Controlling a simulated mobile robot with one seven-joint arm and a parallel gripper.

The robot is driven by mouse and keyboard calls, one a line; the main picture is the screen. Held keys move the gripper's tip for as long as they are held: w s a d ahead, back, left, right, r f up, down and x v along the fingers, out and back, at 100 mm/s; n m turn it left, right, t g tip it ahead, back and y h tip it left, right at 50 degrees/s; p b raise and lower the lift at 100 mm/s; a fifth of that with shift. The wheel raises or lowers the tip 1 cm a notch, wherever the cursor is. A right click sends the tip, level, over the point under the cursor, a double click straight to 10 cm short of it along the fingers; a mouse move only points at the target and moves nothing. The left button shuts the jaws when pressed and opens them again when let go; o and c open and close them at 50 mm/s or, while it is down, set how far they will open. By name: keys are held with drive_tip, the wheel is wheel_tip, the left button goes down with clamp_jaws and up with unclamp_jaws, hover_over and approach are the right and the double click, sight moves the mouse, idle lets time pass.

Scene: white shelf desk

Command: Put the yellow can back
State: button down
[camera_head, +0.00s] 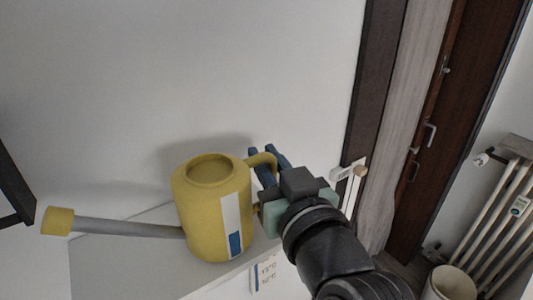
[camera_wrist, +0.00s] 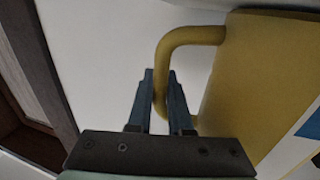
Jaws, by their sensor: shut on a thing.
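The yellow can (camera_head: 207,212) is a watering can with a long grey spout and a yellow spout tip, which points left. It is upright at the white shelf desk (camera_head: 115,262); I cannot tell whether its base touches the top. My gripper (camera_head: 266,160) is at the can's right side, shut on its curved handle. In the wrist view, the blue fingers of my gripper (camera_wrist: 160,92) are on either side of the lower part of the handle, and the can's body (camera_wrist: 262,85) fills the right. The can's underside is hidden.
A white wall stands behind the desk. A small display (camera_head: 266,274) is on the desk's front. To the right are dark wooden doors (camera_head: 425,130), a white radiator (camera_head: 492,225) and a white bin (camera_head: 450,284). A dark frame (camera_head: 14,185) is at the left edge.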

drive_tip(key=shift+s+r, duration=0.1)
drive_tip(key=shift+d, duration=0.1)
drive_tip(key=shift+f, duration=0.2)
drive_tip(key=c, duration=0.8)
unclamp_jaws()
drive_tip(key=shift+c, duration=0.2)
drive_tip(key=shift+s+r, duration=0.1)
drive_tip(key=p+v, duration=0.4)
drive_tip(key=v, duration=0.7)
drive_tip(key=shift+s+d, duration=0.2)
drive_tip(key=shift+s, duration=0.1)
